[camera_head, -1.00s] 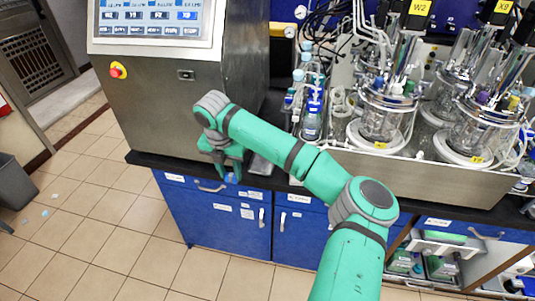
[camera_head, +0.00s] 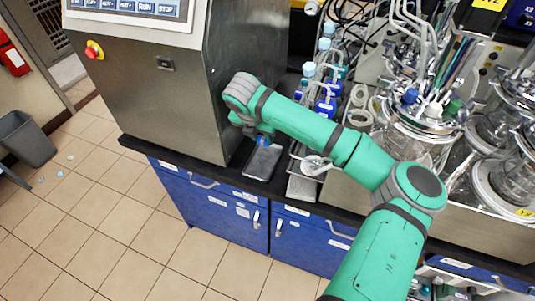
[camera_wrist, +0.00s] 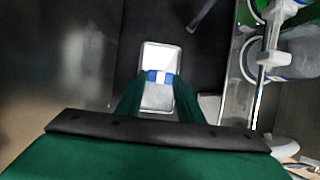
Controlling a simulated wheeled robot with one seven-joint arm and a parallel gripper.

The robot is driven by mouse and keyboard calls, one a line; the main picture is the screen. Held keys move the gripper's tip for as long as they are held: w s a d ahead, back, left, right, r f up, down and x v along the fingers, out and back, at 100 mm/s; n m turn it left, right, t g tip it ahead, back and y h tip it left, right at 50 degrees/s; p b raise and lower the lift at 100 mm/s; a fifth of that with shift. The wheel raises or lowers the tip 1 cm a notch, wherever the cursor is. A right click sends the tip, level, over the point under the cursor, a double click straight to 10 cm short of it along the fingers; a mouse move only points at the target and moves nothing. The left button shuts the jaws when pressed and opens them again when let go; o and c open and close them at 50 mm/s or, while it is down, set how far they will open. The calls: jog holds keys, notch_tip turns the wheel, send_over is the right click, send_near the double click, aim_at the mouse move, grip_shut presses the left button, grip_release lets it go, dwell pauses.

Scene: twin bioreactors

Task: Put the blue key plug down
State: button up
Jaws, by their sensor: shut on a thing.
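The blue key plug (camera_wrist: 160,77) shows in the wrist view as a small blue and white piece between the two green fingertips of my gripper (camera_wrist: 160,82). My gripper is shut on it. A shallow metal tray (camera_wrist: 158,56) lies beneath it on the black bench top. In the head view the plug (camera_head: 263,140) is a small blue spot at the tips of my gripper (camera_head: 262,138), over the far end of the tray (camera_head: 259,163). My wrist hides part of the gripper there. The gap between plug and tray cannot be told.
The steel control cabinet (camera_head: 150,80) stands close on the left. Glass bioreactor vessels (camera_head: 415,130) stand farther right. The black bench edge (camera_head: 200,165) is in front.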

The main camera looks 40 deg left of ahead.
notch_tip(320, 180, down, 5)
jog(key=shift+w+f, duration=0.15)
jog(key=f, duration=0.3)
jog(key=shift+s+a, duration=0.15)
jog(key=shift+s, duration=0.15)
jog(key=shift+w+d+f, duration=0.15)
jog(key=shift+d+f, duration=0.05)
jog(key=shift+d, duration=0.05)
jog(key=shift+f, duration=0.15)
jog(key=o, duration=1.3)
jog(key=shift+a, duration=0.1)
